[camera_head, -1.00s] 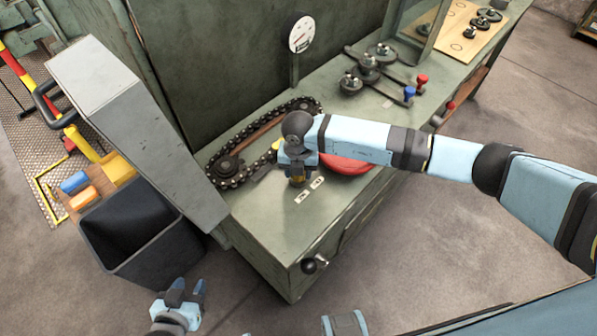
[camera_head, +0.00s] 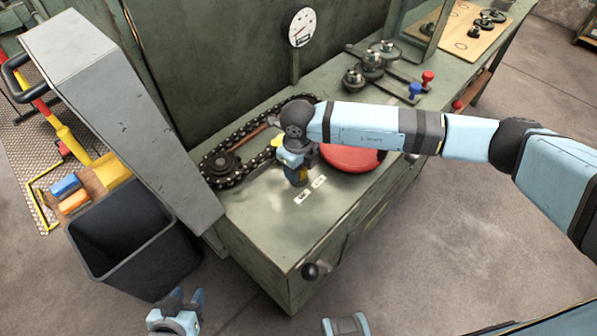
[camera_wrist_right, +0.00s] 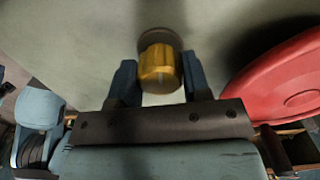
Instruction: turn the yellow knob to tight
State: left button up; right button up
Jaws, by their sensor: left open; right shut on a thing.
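The yellow knob (camera_wrist_right: 159,66) is a short brass-yellow cylinder on a dark round base, between the two fingers in the right wrist view. My right gripper (camera_wrist_right: 157,82) is shut on it, one finger on each side. In the head view my right gripper (camera_head: 297,176) points down onto the green bench top, and its fingers mostly hide the knob. Two small pale label plates (camera_head: 302,197) lie just in front of it; I cannot read their words. My left gripper (camera_head: 180,302) is open and empty at the bottom, low beside the bench.
A chain loop (camera_head: 228,178) on sprockets lies left of the right gripper. A red disc (camera_head: 350,157) is close on its right. A dark bin (camera_head: 130,240) and a grey guard (camera_head: 120,105) stand left. A black-knobbed handle (camera_head: 312,271) sticks out of the bench front.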

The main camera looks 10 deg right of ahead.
jog(key=shift+f+n+b, duration=0.2)
jog(key=shift+n+b, duration=0.5)
jog(key=shift+n, duration=0.2)
jog(key=shift+w+n+b, duration=0.1)
jog(key=shift+n+b, duration=0.3)
jog(key=shift+n, duration=0.1)
jog(key=shift+n+b, duration=0.7)
jog(key=shift+n, duration=0.2)
jog(key=n+b, duration=0.3)
jog(key=shift+n, duration=0.4)
jog(key=n+b, duration=0.2)
jog(key=shift+n, duration=0.3)
jog(key=n+b, duration=0.6)
jog(key=n, duration=0.1)
jog(key=shift+r+n, duration=0.15)
jog(key=shift+n, duration=0.25)
jog(key=shift+n+b, duration=0.3)
jog(key=shift+r, duration=0.1)
pick_arm(q)
jog(key=w+d+f+t+h, duration=0.1)
jog(key=w+d+f+t, duration=0.1)
jog(key=shift+w+d+f+m+h, duration=0.1)
jog(key=shift+w+d+m+h, duration=0.05)
jog(key=shift+d+m+h, duration=0.2)
